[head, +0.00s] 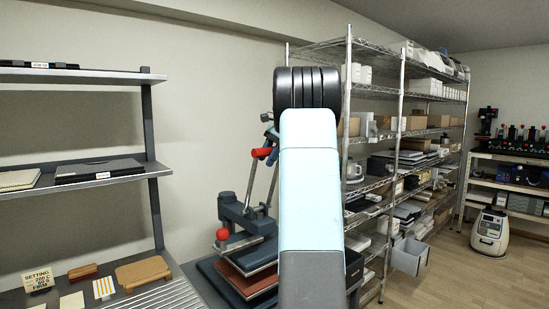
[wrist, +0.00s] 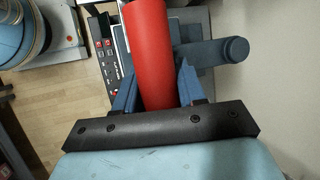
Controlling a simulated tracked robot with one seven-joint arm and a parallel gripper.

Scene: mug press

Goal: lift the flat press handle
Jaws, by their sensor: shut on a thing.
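The flat press (head: 245,222) stands left of my arm in the head view, with dark plates and a rust-red layer. Its red handle (head: 261,153) shows high on the press, beside my arm, which covers part of it. In the wrist view the red handle (wrist: 148,40) runs between the two blue fingers of my gripper (wrist: 155,85). My gripper is shut on the handle. In the head view my arm hides most of the gripper and the right side of the press.
A red ball knob (head: 222,234) sits low at the press's left. A metal shelf unit (head: 155,205) stands at left, with a tan board (head: 143,271) on it. A tall wire rack (head: 400,130) with boxes stands at right.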

